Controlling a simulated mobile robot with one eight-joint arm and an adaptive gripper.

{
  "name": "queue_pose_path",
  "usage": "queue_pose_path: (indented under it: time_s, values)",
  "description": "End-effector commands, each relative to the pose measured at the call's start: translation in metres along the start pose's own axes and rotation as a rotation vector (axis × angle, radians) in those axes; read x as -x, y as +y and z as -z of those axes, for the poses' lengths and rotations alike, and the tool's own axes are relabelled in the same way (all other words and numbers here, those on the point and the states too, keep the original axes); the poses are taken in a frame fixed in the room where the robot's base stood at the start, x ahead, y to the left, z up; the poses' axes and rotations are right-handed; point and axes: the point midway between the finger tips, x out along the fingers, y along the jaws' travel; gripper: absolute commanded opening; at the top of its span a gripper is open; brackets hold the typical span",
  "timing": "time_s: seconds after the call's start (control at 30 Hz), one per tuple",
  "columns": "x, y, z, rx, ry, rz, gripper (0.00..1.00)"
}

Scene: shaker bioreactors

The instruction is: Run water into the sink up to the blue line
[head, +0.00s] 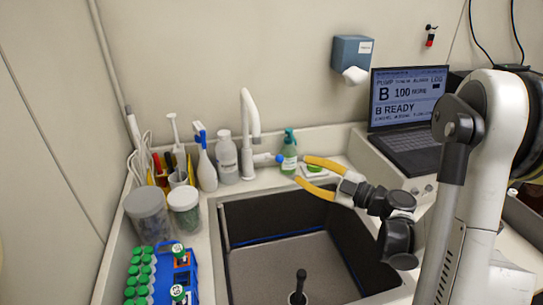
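The sink (375,245) has dark walls and a grey floor. A blue line (280,237) runs along its inner walls, low down. I cannot make out any water in it. The white tap (252,125) stands at the back edge, with its spout bent over the top. A lever with a blue end (279,158) sticks out to the right at its base. My gripper (302,170) has yellow fingers, spread apart with nothing between them. It is above the sink's back right part, its tips pointing left, a little right of the lever's blue end.
A green bottle (289,152) stands behind the fingertips, beside a small dish with a green item (315,170). Bottles, jars and a blue rack (185,275) of green-capped tubes crowd the left side. A dark upright rod (301,280) is at the sink's front. A laptop (408,108) stands at right.

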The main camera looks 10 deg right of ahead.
Motion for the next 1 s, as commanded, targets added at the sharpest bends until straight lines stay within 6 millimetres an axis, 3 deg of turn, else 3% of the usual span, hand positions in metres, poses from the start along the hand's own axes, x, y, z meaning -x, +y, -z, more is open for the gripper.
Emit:
queue_pose_path:
  time_s: [0.2,0.4,0.6,0.87,0.97,1.0]
  values:
    - [-0.046,0.001,0.003,0.001,0.004,0.002,0.33]
    - [-0.079,0.002,0.002,0.001,0.002,-0.001,0.33]
    - [-0.093,0.002,0.001,0.001,0.001,-0.004,0.33]
    - [-0.093,0.002,0.001,0.001,0.000,-0.004,0.33]
    - [-0.093,0.002,0.001,0.001,0.000,-0.004,0.05]
    - [-0.093,0.002,0.001,0.001,0.000,-0.004,0.00]
